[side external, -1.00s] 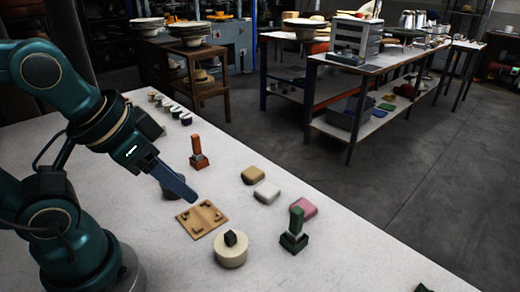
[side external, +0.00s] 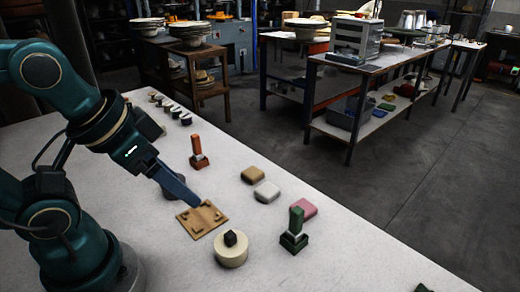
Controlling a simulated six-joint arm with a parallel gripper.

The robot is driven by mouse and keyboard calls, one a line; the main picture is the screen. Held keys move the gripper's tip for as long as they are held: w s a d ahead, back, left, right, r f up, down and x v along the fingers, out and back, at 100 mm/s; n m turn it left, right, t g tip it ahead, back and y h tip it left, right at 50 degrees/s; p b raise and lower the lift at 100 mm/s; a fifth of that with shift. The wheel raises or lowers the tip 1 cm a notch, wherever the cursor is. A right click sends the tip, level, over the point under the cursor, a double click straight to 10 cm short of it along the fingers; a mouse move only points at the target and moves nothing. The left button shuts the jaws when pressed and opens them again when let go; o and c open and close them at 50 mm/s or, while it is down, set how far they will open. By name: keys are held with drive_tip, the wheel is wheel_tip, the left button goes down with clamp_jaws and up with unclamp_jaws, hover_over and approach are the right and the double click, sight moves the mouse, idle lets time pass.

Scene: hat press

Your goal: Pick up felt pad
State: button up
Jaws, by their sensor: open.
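Three small rounded blocks that look like pads lie on the pale table: a tan one (side external: 253,175), a whitish one (side external: 267,191) and a pink one (side external: 304,207). I cannot tell which is the felt pad. My gripper (side external: 194,203) points down and to the right, with its tip over or near the back edge of a square wooden plate (side external: 202,222) with corner pieces. It is left of the three blocks and apart from them. The fingers overlap in this view, so the gap between them is hidden. I see nothing held.
A cream round block with a black knob (side external: 231,252) stands in front of the plate. A green stamp-like tool (side external: 294,232) is beside the pink block.

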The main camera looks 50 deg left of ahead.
drive_tip(key=w+r, duration=0.5)
drive_tip(key=w, duration=0.1)
drive_tip(key=g, duration=0.4)
hover_over(265, 191)
wheel_tip(265, 191, down, 10)
drive_tip(key=shift+n+g, duration=0.5)
drive_tip(key=shift+g, duration=0.3)
wheel_tip(265, 191, down, 10)
drive_tip(key=shift+f, duration=0.1)
drive_tip(key=c, duration=1.1)
